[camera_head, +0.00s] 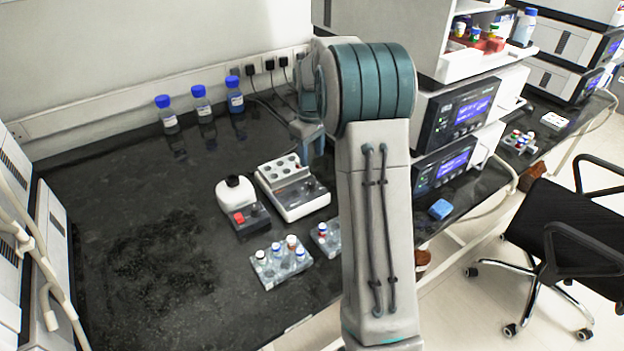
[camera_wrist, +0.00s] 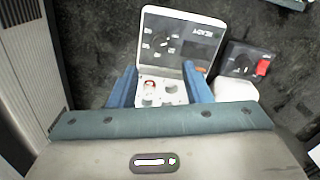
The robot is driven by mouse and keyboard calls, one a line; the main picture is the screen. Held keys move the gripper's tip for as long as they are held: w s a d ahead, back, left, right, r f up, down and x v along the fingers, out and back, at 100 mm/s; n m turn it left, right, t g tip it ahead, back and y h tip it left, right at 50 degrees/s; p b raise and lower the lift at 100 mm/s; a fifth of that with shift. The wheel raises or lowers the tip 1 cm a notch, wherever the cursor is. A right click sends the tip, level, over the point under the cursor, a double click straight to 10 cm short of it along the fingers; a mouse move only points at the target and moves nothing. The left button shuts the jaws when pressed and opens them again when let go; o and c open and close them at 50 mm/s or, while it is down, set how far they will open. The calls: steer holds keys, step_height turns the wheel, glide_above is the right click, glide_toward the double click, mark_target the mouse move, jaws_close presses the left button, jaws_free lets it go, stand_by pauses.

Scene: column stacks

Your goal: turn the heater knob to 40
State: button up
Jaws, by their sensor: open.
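The heater (camera_head: 302,203) is a white unit on the black bench, with a block of round wells at its back. In the wrist view the heater (camera_wrist: 207,48) shows a dark panel with a round dark knob (camera_wrist: 163,46) ringed by small white labels. The labels and the knob's pointer are too small to read. My gripper (camera_wrist: 159,70) is open, its two blue fingers apart on either side of the well block, short of the knob in the picture. Nothing is between the fingertips that I can tell is held. In the head view my arm hides part of the gripper.
A dark mixer with a red switch (camera_wrist: 263,67) and white top stands beside the heater. Vial racks (camera_head: 281,266) stand in front, and blue-capped bottles (camera_head: 200,104) at the back. A reddish-topped vial (camera_wrist: 150,87) sits in the well block. The bench's left part is clear.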

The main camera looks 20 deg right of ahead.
mark_target(312, 182)
step_height(312, 182, down, 9)
steer(key=shift+f, duration=0.2)
jaws_close()
